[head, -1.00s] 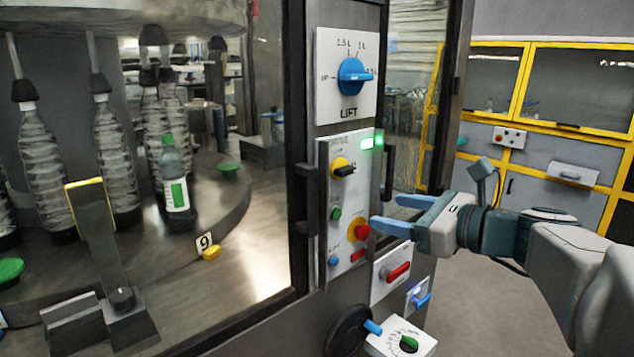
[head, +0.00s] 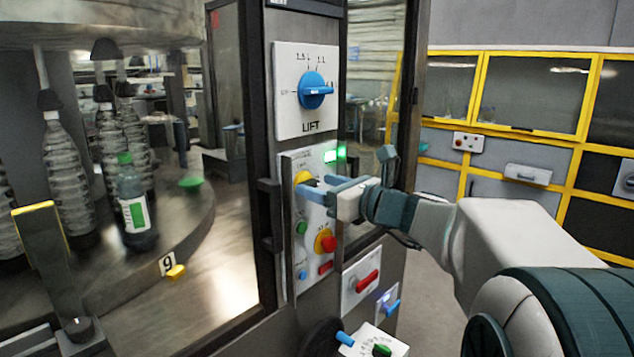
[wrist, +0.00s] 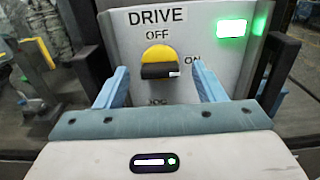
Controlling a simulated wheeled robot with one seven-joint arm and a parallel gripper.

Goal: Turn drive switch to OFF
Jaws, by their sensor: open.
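The drive switch (wrist: 159,62) is a yellow round base with a black handle on a grey-white panel (wrist: 190,25). In the wrist view its handle lies level, its white mark at the right end, towards the ON label (wrist: 193,60). The OFF label (wrist: 157,34) is above it. My gripper (wrist: 160,85) is open, one blue finger on each side of the switch. I cannot tell whether either finger touches it. In the head view my gripper (head: 320,188) is at the panel and partly hides the switch (head: 302,177).
A green lamp (wrist: 232,28) is lit at the panel's upper right. Dark handles flank the panel, one at its right (wrist: 278,70). Below the switch are a green button (head: 302,228) and a red emergency button (head: 329,244). The blue LIFT knob (head: 314,91) is above.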

